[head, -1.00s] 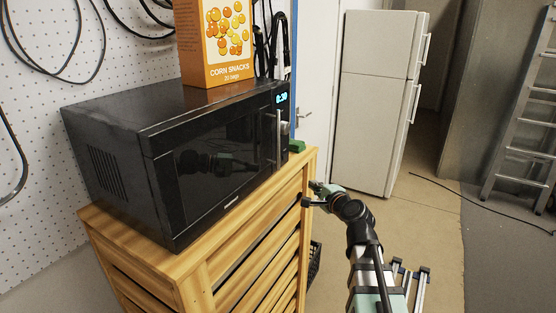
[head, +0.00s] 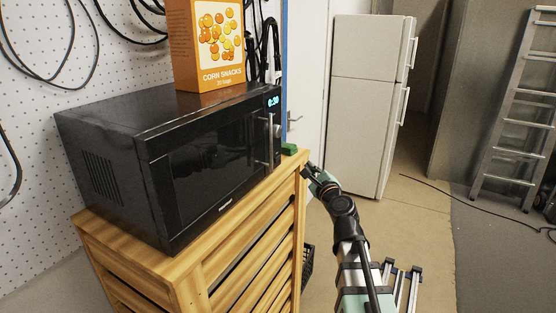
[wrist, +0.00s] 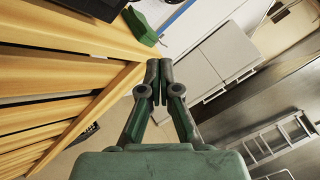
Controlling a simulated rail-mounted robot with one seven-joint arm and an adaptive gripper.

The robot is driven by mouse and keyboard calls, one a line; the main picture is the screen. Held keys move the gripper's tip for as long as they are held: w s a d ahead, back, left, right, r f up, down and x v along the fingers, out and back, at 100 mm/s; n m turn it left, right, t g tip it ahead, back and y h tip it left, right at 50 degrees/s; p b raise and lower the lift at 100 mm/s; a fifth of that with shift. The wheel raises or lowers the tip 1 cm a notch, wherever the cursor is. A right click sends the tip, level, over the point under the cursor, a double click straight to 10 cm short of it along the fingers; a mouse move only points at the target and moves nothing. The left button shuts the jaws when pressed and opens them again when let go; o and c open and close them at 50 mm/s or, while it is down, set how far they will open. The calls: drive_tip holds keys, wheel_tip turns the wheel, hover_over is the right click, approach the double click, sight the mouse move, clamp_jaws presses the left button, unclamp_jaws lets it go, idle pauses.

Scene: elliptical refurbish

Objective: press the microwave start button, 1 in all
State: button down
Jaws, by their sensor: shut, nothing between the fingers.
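The black microwave (head: 160,165) stands on a slatted wooden cabinet (head: 185,278), its door shut. Its lit display (head: 273,101) reads about 0:30 on the narrow control panel at the right end, beside the vertical door handle (head: 270,142). The start button cannot be made out. My gripper (head: 307,170) is at the cabinet's front right corner, lower than the control panel and apart from the microwave. In the wrist view my gripper (wrist: 154,82) shows its fingers together with nothing between them. Only a dark corner of the microwave (wrist: 95,8) shows there.
A box of corn snacks (head: 212,45) stands on the microwave. A small green object (head: 289,149) lies on the cabinet top beside the microwave; it also shows in the wrist view (wrist: 140,27). A white fridge (head: 365,100) and a ladder (head: 515,120) stand beyond.

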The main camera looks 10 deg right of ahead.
sight(278, 159)
drive_tip(key=w+a+p, duration=0.2)
drive_tip(key=w+a, duration=0.2)
drive_tip(key=a, duration=0.2)
drive_tip(key=shift+w+a, duration=0.35)
drive_tip(key=shift+w, duration=0.05)
drive_tip(key=shift+w+a, duration=0.1)
drive_tip(key=shift+a, duration=0.05)
idle(1.3)
drive_tip(key=shift+w+a, duration=0.15)
drive_tip(key=shift+a, duration=0.1)
